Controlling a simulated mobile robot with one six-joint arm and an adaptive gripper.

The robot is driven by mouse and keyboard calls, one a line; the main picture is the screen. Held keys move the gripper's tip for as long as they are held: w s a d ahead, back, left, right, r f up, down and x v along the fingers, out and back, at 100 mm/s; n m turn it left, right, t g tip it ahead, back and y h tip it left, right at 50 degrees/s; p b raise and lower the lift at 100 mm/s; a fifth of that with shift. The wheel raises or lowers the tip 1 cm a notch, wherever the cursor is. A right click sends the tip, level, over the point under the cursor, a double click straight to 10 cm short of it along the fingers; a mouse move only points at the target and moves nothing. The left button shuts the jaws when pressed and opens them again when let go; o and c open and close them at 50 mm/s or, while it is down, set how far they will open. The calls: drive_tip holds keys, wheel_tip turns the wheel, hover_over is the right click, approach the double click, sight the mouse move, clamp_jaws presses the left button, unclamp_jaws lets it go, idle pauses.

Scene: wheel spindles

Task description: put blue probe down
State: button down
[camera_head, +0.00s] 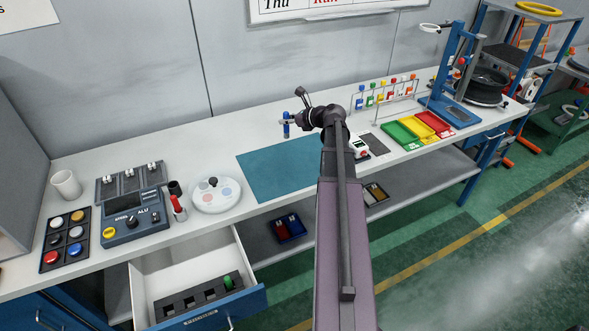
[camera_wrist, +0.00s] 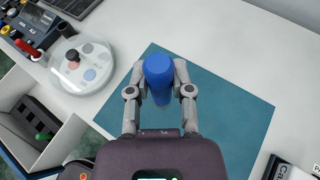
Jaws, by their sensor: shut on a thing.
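The blue probe (camera_wrist: 158,72) is held upright between the fingers of my gripper (camera_wrist: 160,90) in the wrist view. In the head view the blue probe (camera_head: 286,127) shows at the end of my gripper (camera_head: 288,121), over the far part of the teal mat (camera_head: 262,173). The mat also shows below the probe in the wrist view (camera_wrist: 230,115). My gripper is shut on the probe. I cannot tell whether the probe's lower end touches the mat.
A white round tray (camera_head: 216,205) with coloured spots stands left of the mat. An open drawer (camera_head: 256,303) holds a dark rack with a green-topped item (camera_head: 228,282). The mat is otherwise bare.

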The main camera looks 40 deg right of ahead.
drive_tip(key=s+a+f+b, duration=0.6)
drive_tip(key=a+f+b, duration=0.2)
drive_tip(key=f+b, duration=0.2)
drive_tip(key=shift+s+a+f, duration=0.15)
drive_tip(key=shift+a+f, duration=0.25)
drive_tip(key=shift+f, duration=0.5)
drive_tip(key=shift+d, duration=0.1)
drive_tip(key=w+d+f+b, duration=0.1)
drive_tip(key=w+d, duration=0.7)
drive_tip(key=d, duration=0.4)
drive_tip(key=shift+f+b, duration=0.15)
drive_tip(key=shift+b, duration=0.25)
drive_tip(key=shift+d, duration=0.15)
drive_tip(key=shift+w+d+f+b, duration=0.1)
drive_tip(key=shift+d+f+b, duration=0.05)
drive_tip(key=shift+f+b, duration=0.45)
drive_tip(key=shift+w+d+f+b, duration=0.15)
drive_tip(key=shift+f+b, duration=0.5)
drive_tip(key=shift+w+d+f+b, duration=0.1)
drive_tip(key=shift+d+f+b, duration=0.05)
drive_tip(key=shift+f+b, duration=0.45)
drive_tip(key=shift+f, duration=0.15)
